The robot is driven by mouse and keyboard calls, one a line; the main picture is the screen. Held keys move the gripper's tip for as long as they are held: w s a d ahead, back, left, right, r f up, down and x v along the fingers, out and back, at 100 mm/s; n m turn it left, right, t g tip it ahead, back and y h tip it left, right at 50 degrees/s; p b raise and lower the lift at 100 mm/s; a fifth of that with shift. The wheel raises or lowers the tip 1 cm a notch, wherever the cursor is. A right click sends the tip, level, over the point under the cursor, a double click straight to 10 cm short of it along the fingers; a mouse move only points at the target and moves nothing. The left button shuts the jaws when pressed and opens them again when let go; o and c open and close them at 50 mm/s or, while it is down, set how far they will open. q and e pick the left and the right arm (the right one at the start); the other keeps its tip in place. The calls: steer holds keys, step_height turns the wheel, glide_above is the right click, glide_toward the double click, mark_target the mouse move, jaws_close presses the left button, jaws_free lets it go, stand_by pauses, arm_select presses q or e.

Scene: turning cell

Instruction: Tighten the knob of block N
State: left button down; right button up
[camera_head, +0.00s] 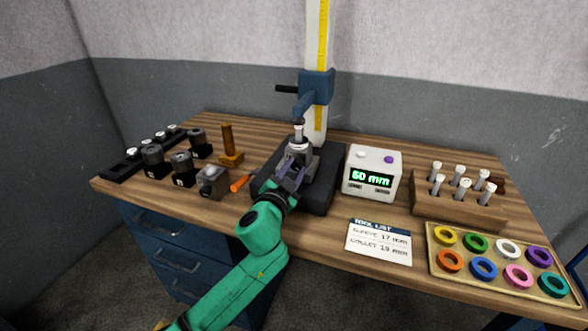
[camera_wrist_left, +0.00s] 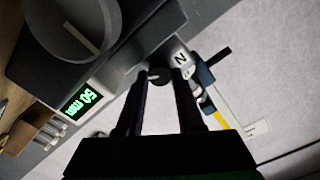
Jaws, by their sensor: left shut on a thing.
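Block N (camera_wrist_left: 181,58) is a grey block marked with the letter N, seen just past my fingertips in the left wrist view. In the head view it appears as the grey block (camera_head: 301,150) on the dark base of the measuring stand, with a light tool upright in it. My left gripper (camera_head: 293,172) reaches the block from the front. In the left wrist view its two dark fingers (camera_wrist_left: 158,80) close on the small dark knob (camera_wrist_left: 156,74) at the block's side. The fingers hide much of the knob. My right gripper is out of view.
The stand's blue carriage (camera_head: 316,88) is above the block. Black holders (camera_head: 182,168), another grey block (camera_head: 211,183) and an orange-handled tool (camera_head: 240,183) lie left.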

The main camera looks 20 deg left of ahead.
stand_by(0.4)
arm_select(q)
steer(key=c, duration=0.5)
jaws_free()
steer(key=shift+c, duration=0.2)
